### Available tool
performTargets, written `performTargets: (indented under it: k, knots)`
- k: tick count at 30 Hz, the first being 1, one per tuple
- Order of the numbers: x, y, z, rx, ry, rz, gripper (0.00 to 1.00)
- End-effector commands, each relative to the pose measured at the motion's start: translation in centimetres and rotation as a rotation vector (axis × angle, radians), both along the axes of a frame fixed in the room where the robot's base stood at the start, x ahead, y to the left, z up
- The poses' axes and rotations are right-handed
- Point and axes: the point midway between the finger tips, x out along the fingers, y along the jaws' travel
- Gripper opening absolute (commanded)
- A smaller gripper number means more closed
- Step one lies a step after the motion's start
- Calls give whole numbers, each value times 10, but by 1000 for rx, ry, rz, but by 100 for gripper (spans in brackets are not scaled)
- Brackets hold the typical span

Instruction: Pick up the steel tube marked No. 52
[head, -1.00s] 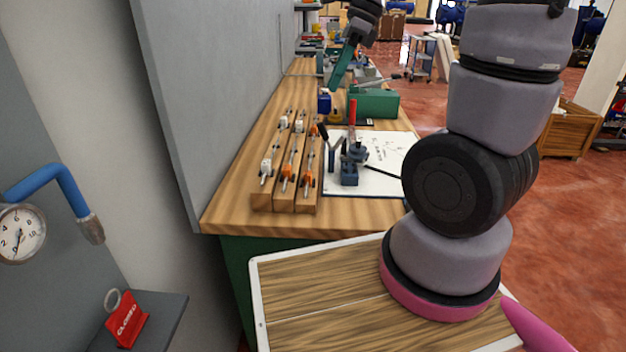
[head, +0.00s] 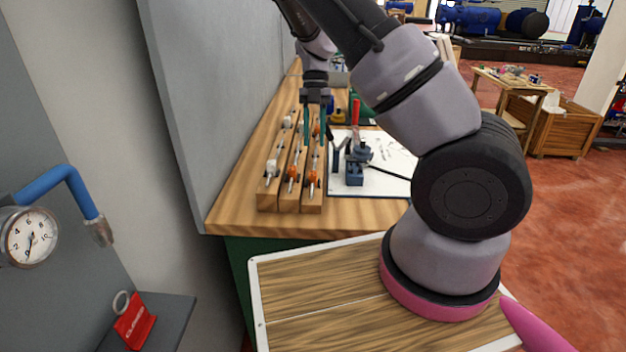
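Several slim steel tubes with white or orange fittings lie along three parallel wooden racks on the workbench. A white-fitted tube (head: 270,170) lies on the left rack, and orange-fitted ones lie on the middle rack (head: 292,175) and the right rack (head: 312,178). No number is readable, so I cannot tell which is No. 52. My gripper (head: 315,142) points down over the far part of the middle and right racks. Its two teal fingers are apart, with nothing seen held between them. I cannot tell its height above the racks. The gripper hides part of the far ends.
A dark blue fixture (head: 355,170) and an upright red-handled tool (head: 355,112) stand right of the racks by a white drawing sheet (head: 390,185). A grey wall panel (head: 205,90) borders the bench (head: 235,205) on the left. The bench's front strip is clear.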

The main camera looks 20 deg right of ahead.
Motion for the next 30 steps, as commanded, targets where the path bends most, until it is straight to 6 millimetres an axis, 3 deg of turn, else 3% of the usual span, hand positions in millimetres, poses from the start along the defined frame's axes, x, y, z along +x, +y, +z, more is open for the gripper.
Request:
performTargets:
  k: [3,11,19,29,30]
  knots:
    - [-8,2,-19,0,4,0,35]
    - [-16,5,-40,2,2,3,35]
    - [-25,9,-77,2,3,2,35]
    - [-28,11,-86,2,-1,3,35]
    - [-28,11,-86,2,-1,3,27]
